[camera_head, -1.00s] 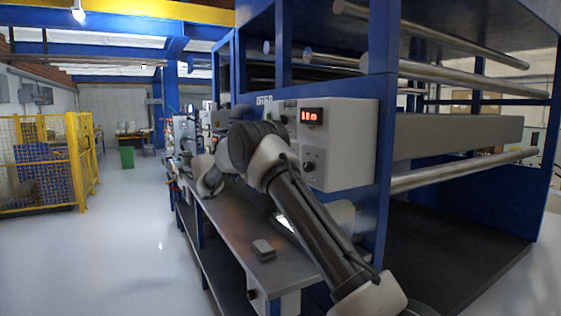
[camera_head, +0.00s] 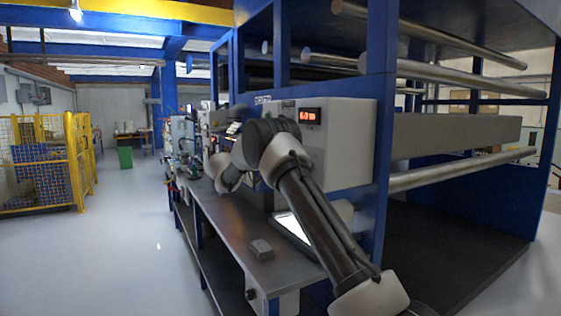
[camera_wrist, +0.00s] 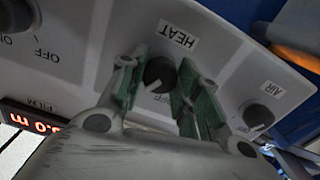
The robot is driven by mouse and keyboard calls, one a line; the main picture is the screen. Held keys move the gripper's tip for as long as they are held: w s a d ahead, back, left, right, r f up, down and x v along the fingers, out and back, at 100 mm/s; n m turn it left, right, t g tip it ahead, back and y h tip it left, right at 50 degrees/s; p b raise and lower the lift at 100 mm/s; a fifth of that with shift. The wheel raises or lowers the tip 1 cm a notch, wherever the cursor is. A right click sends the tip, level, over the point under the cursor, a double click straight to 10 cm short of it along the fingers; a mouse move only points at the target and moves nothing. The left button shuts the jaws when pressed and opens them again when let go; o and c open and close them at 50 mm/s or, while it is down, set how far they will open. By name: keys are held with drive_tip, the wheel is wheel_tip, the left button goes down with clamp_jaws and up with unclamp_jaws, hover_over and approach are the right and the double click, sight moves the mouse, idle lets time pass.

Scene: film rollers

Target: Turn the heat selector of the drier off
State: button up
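In the wrist view, the black heat selector knob (camera_wrist: 160,74) sits on a pale panel below a HEAT label (camera_wrist: 178,34). In the head view, the drier's control box (camera_head: 350,135) has a red lit display (camera_head: 310,115). My arm covers its lower part, so the knob and fingers are hidden there.
An AIR knob (camera_wrist: 257,114) lies right of my gripper in the wrist view, and another knob (camera_wrist: 14,16) lies at upper left. A metal bench (camera_head: 235,235) with a small grey block (camera_head: 262,249) stands below. The floor (camera_head: 110,250) on the left is clear.

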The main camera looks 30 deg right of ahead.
drive_tip(key=shift+n, duration=0.3)
drive_tip(key=n, duration=1.1)
drive_tip(key=shift+w, duration=0.1)
drive_tip(key=shift+f+n, duration=0.1)
drive_tip(key=shift+n, duration=0.2)
idle(0.4)
drive_tip(key=o, duration=1)
drive_tip(key=a, duration=1.2)
drive_tip(key=shift+s, duration=0.2)
